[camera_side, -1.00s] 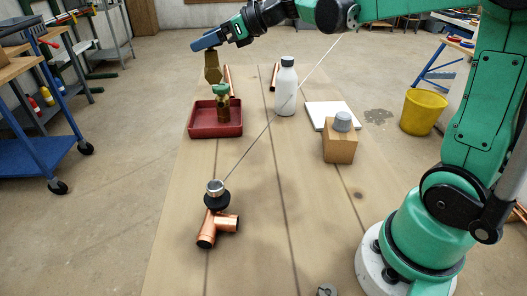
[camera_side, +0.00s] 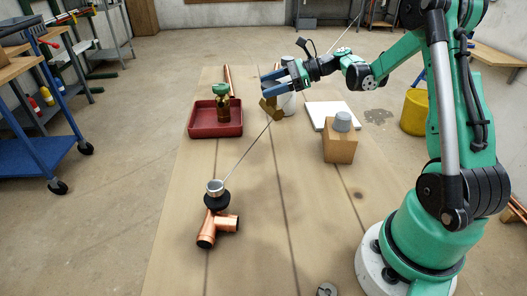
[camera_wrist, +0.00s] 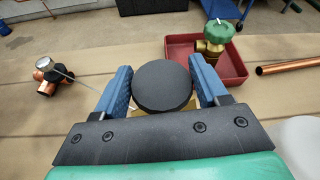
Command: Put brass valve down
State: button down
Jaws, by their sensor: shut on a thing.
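My gripper (camera_side: 273,84) is over the middle of the wooden table, its blue fingers pointing left. It is shut on the brass valve (camera_side: 270,110), which hangs tilted above the table, in front of a white bottle (camera_side: 289,103). In the wrist view my gripper (camera_wrist: 163,84) shows a finger on each side of the valve's round black top, with a little of the brass valve (camera_wrist: 165,112) below it. Another brass piece with a green knob (camera_side: 222,108) stands in the red tray (camera_side: 215,132); it also shows in the wrist view (camera_wrist: 215,40).
A copper tee with a round-topped fitting (camera_side: 216,225) lies at the front, a thin rod rising from it. A wooden block (camera_side: 340,148) with a grey cup and a white board (camera_side: 322,112) lie right. A copper pipe (camera_side: 228,80) lies behind the tray. The table's middle front is bare.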

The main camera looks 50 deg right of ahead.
aim_at(271, 113)
jog(key=shift+f, duration=3.75)
jog(key=shift+c, duration=0.2)
grip_release()
jog(key=shift+f, duration=0.15)
